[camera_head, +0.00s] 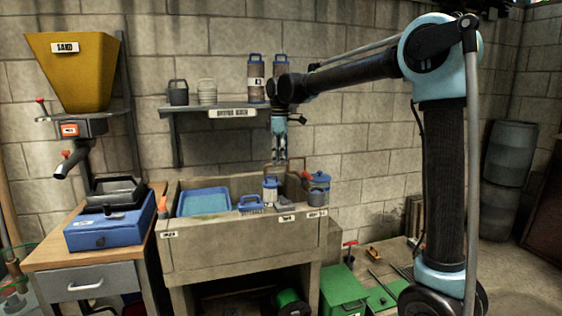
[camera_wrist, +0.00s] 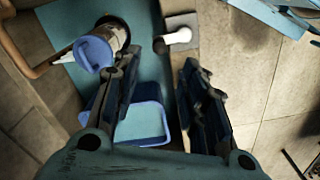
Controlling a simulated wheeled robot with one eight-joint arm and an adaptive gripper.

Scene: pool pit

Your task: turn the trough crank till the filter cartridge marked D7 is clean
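A filter cartridge (camera_head: 270,190) with a blue cap stands upright in the right half of the stone trough (camera_head: 230,248). A blue-capped cylinder, likely the same cartridge (camera_wrist: 96,52), is left of my fingers in the wrist view. No D7 mark is readable. My gripper (camera_head: 279,158) points down above the trough, just over the cartridge. In the wrist view my gripper (camera_wrist: 158,62) has its fingers apart with nothing held. An orange knob (camera_head: 306,174) shows at the trough's back right; I cannot tell whether it belongs to the crank.
A blue tray (camera_head: 204,202), blue brush (camera_head: 251,204) and blue lidded pot (camera_head: 319,181) are on the trough. The shelf (camera_head: 222,106) behind holds more cartridges. A sand hopper (camera_head: 75,75) is left; a green box (camera_head: 343,290) is right.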

